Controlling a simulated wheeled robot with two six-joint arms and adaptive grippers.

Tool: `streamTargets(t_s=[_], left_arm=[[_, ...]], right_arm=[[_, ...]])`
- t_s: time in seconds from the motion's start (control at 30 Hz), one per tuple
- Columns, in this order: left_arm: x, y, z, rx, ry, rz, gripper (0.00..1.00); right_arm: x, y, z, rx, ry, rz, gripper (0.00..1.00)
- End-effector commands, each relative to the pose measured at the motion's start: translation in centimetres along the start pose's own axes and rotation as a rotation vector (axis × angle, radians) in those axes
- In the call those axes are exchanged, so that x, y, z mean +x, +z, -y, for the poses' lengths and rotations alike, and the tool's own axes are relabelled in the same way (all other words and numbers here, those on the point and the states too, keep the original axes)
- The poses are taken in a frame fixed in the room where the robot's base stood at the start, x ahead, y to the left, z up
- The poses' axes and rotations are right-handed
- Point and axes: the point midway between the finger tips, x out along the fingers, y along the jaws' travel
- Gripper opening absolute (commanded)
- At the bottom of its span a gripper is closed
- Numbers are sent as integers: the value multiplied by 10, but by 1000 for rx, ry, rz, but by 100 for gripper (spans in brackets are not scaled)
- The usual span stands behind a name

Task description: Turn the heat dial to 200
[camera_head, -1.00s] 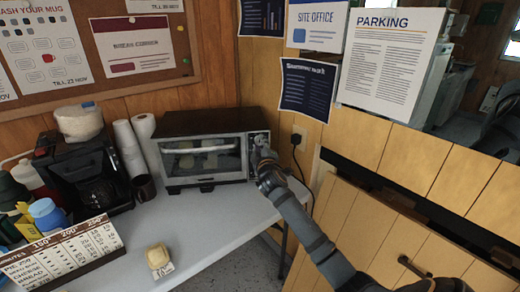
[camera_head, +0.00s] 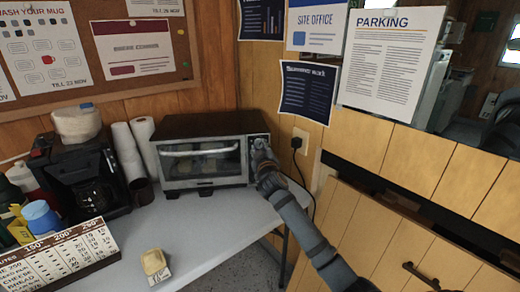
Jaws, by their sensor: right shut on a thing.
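A toaster oven (camera_head: 202,152) stands at the back of the white table, its glass door closed with pale items behind it. Its control panel is on the right side of the front. My right gripper (camera_head: 260,146) is at the upper part of that panel, shut on the heat dial. The gripper hides the dial, so its pointer and markings cannot be read. A board with times and temperatures (camera_head: 62,255), including 150° and 200° columns, stands at the table's front left. My left gripper is not in view.
A coffee maker (camera_head: 80,172), paper rolls (camera_head: 142,135) and a dark mug (camera_head: 142,191) stand left of the oven. A wall socket (camera_head: 298,142) is right of the oven. The table's middle is clear.

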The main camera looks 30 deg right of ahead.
Motion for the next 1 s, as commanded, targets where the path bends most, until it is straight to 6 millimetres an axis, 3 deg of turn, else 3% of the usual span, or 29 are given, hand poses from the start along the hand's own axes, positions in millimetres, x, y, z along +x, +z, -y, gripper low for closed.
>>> streamTargets(t_s=[0.23, 0.27, 0.4, 0.77, 0.87, 1.0], left_arm=[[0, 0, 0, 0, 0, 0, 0], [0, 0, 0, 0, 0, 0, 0], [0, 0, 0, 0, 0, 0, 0], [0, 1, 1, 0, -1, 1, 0], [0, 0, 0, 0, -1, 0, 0], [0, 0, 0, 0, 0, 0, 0]], right_arm=[[0, 2, 1, -1, -2, 5, 0], [0, 2, 1, -1, -2, 5, 30], [0, 2, 1, -1, -1, 4, 49], [-5, 1, 0, -2, -1, 1, 50], [-20, 1, 1, -3, -1, 1, 50], [-55, 1, 1, -3, -3, 0, 50]])
